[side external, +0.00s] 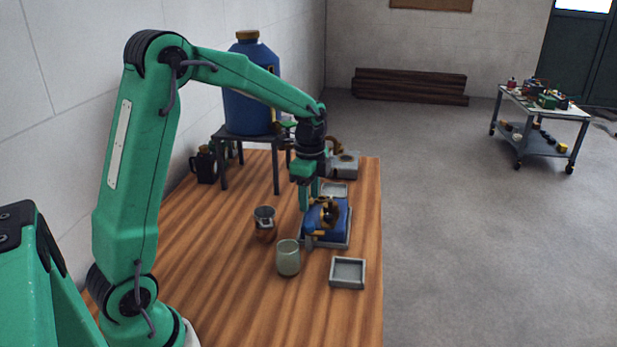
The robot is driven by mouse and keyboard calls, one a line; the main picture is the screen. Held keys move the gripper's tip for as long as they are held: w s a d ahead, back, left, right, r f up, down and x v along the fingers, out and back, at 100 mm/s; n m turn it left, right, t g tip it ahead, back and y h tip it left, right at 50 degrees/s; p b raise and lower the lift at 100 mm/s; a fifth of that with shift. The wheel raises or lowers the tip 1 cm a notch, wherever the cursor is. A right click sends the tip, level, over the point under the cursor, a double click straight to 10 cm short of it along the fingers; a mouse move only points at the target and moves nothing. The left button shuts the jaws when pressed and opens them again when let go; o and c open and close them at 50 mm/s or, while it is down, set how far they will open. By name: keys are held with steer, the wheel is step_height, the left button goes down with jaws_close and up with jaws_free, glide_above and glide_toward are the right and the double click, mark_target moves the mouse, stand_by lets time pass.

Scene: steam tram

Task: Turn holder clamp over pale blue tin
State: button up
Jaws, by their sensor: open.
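My gripper (308,203) points down and is open, close to the left side of a blue block with brass and dark fittings (339,222), on a grey base. I cannot tell whether the fingers touch it. This block may be the holder clamp; its details are too small to be sure. My gripper and wrist hide part of the block's left and back.
A metal-and-brown cup (264,222) stands left of the block. A square grey tray (347,273) lies at front right, another (334,190) behind the block, and a grey box (345,165) farther back. A big blue tank (248,105) stands on a dark stand. The front table is clear.

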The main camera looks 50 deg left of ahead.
mark_target(309, 224)
steer(key=shift+f, duration=0.15)
steer(key=shift+f, duration=3.8)
steer(key=shift+c, duration=0.2)
steer(key=c, duration=0.9)
